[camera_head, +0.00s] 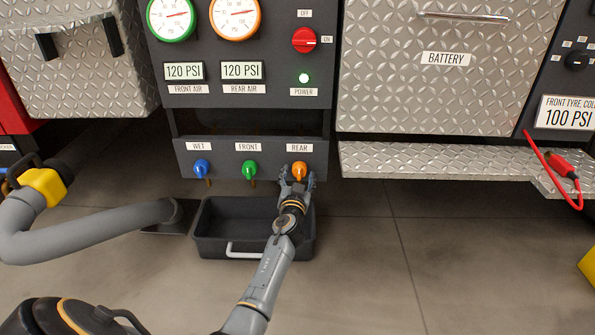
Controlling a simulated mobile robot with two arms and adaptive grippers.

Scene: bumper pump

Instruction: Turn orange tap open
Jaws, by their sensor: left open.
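The orange tap (299,169) is on the dark panel under the REAR label. My left gripper (298,178) is at the tap, its arm reaching up from the bottom of the head view. Its fingers are open, one on each side of the tap's lower part. I cannot tell whether they touch it. The fingers and hand hide what lies below the tap knob. My right gripper is not in view.
A blue tap (202,168) and a green tap (250,169) are to the left. A black tray (215,250) is on the floor below. A grey hose (95,232) lies left. A metal step (430,160) juts out right.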

